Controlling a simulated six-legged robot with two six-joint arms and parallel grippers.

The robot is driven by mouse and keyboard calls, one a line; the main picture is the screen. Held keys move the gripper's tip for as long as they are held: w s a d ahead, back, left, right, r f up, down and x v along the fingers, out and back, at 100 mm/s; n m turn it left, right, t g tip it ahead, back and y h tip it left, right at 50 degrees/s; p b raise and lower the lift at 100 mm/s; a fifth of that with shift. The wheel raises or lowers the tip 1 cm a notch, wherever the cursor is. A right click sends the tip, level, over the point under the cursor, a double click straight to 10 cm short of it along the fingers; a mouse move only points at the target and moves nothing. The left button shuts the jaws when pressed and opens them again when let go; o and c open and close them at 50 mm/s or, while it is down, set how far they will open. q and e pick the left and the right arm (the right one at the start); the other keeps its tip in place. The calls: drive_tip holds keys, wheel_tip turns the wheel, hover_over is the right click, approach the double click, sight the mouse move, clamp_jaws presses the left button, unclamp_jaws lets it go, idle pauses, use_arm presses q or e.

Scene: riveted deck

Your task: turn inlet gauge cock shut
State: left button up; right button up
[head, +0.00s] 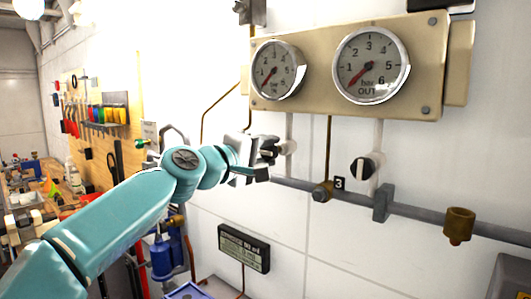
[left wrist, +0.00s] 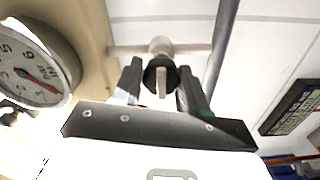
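The inlet gauge (head: 277,70) is the left dial on the beige panel, its red needle near the low end. Below it the inlet cock (head: 288,147) sits on a pale pipe, mostly hidden by my left gripper (head: 266,150). In the left wrist view the cock's round black knob (left wrist: 152,76) shows a pale bar across its face. There my left gripper (left wrist: 160,85) is open, one finger on each side of the knob, with a visible gap. My right gripper is not in view.
The OUT gauge (head: 371,66) and its black-knobbed cock (head: 364,168) are to the right. A grey pipe (head: 420,212) with a brass fitting (head: 459,225) runs below. A small display (head: 244,248) hangs lower on the wall. A cluttered workbench (head: 35,200) stands at left.

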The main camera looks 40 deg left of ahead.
use_arm(q)
drive_tip(key=o, duration=0.3)
drive_tip(key=shift+w+a+r, duration=0.1)
drive_tip(key=shift+w, duration=0.1)
drive_tip(key=shift+s, duration=0.4)
drive_tip(key=s+a+b, duration=0.1)
drive_tip(key=s+b, duration=0.3)
drive_tip(key=s, duration=1.1)
drive_tip(key=shift+s+b, duration=0.3)
drive_tip(key=shift+a, duration=0.1)
drive_tip(key=shift+f, duration=0.2)
